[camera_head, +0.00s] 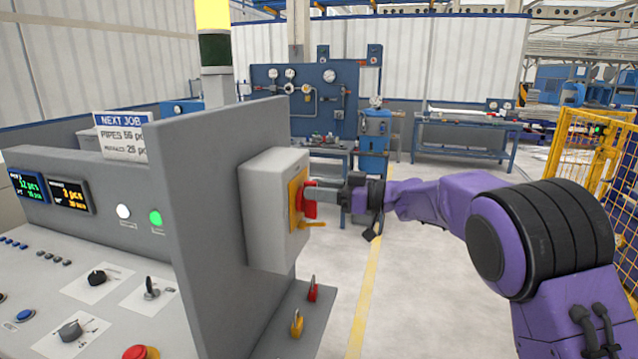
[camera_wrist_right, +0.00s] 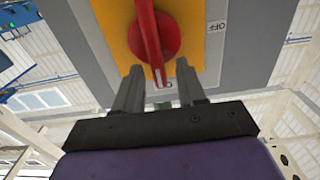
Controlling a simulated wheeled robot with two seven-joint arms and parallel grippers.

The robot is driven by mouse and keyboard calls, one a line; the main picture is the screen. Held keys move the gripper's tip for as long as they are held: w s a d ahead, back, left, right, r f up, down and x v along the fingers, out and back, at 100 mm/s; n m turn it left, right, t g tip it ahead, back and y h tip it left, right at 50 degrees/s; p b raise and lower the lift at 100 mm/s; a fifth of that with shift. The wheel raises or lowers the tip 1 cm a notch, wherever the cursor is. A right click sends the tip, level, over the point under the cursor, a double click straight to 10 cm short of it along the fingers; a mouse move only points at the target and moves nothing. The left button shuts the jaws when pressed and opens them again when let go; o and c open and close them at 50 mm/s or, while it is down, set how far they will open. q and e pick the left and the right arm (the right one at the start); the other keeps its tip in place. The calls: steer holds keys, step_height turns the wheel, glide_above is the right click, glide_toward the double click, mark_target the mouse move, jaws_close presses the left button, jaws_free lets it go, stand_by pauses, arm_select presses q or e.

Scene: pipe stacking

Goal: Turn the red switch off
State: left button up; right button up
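The red switch (camera_head: 309,207) is on a yellow plate on the side of a grey box (camera_head: 272,215) fixed to the console's upright panel. In the right wrist view, the red switch (camera_wrist_right: 152,35) has a bar handle pointing down the picture, at a small, partly hidden label. An OFF label (camera_wrist_right: 216,27) is to its right. My right gripper (camera_head: 313,194) is at the switch. In the wrist view, its fingers (camera_wrist_right: 158,66) stand apart on either side of the handle's end, with gaps visible. My left gripper is not in view.
The console (camera_head: 60,270) with knobs and buttons fills the left. A yellow fence (camera_head: 597,150) is at right. Open floor lies between, with blue workbenches (camera_head: 465,143) behind.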

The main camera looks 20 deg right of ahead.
mark_target(301, 205)
steer(key=shift+w+a+f, duration=0.1)
steer(key=shift+w+a, duration=0.1)
steer(key=shift+w, duration=0.05)
jaws_close()
steer(key=shift+s, duration=0.1)
steer(key=shift+s+a+f+n+b, duration=0.1)
steer(key=shift+f+n+b, duration=0.05)
steer(key=shift+n+b, duration=0.8)
steer(key=n+b, duration=0.4)
steer(key=b, duration=0.1)
steer(key=s+a+f+n+b, duration=0.1)
steer(key=n+b, duration=0.3)
steer(key=b, duration=0.2)
steer(key=s+f+n+b, duration=0.1)
steer(key=n+b, duration=0.4)
steer(key=shift+a+f+b, duration=0.1)
steer(key=shift+a+b, duration=0.05)
steer(key=shift+b, duration=0.2)
steer(key=n+b, duration=0.3)
steer(key=shift+f, duration=0.15)
